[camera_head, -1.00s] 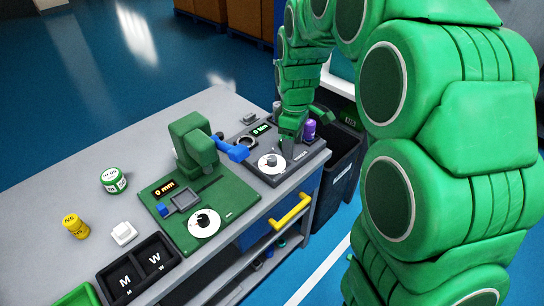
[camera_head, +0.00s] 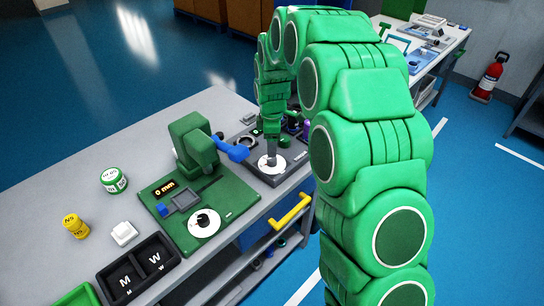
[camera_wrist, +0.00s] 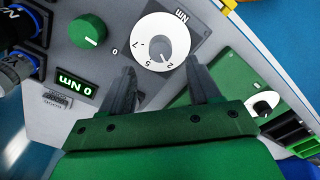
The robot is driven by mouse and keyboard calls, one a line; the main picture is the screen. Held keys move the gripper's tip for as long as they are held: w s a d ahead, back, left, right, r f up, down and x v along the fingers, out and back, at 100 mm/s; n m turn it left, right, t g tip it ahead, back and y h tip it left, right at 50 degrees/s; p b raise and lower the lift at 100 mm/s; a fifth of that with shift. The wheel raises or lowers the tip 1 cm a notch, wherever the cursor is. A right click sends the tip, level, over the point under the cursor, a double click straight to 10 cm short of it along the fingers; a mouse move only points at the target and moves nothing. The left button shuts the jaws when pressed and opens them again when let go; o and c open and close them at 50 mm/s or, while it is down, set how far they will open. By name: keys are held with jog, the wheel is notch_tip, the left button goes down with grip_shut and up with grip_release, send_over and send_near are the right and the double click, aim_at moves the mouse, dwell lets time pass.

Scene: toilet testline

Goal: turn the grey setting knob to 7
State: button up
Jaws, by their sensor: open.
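The grey setting knob (camera_wrist: 160,48) sits in the middle of a white numbered dial (camera_wrist: 148,28) on a dark grey torque panel. In the wrist view the dial shows 2, 5 and 7 upside down. The knob's exact setting is hard to read. The panel's display (camera_wrist: 77,87) reads 0 Nm. My gripper (camera_wrist: 161,70) is open, its two dark fingers apart just below the dial in that view, with nothing between them. In the head view my gripper (camera_head: 271,148) hangs down over the dial (camera_head: 270,164) and hides part of it; contact cannot be told.
A green knob (camera_wrist: 88,30) is beside the display. Left of the torque panel stands the green measuring station (camera_head: 166,222) with a blue lever (camera_head: 232,150) close to my gripper and its own white dial (camera_head: 203,223). A yellow drawer handle (camera_head: 290,212) juts from the bench front.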

aim_at(272, 161)
jog(key=shift+f, duration=3.15)
jog(key=c, duration=1)
jog(key=shift+c, duration=0.2)
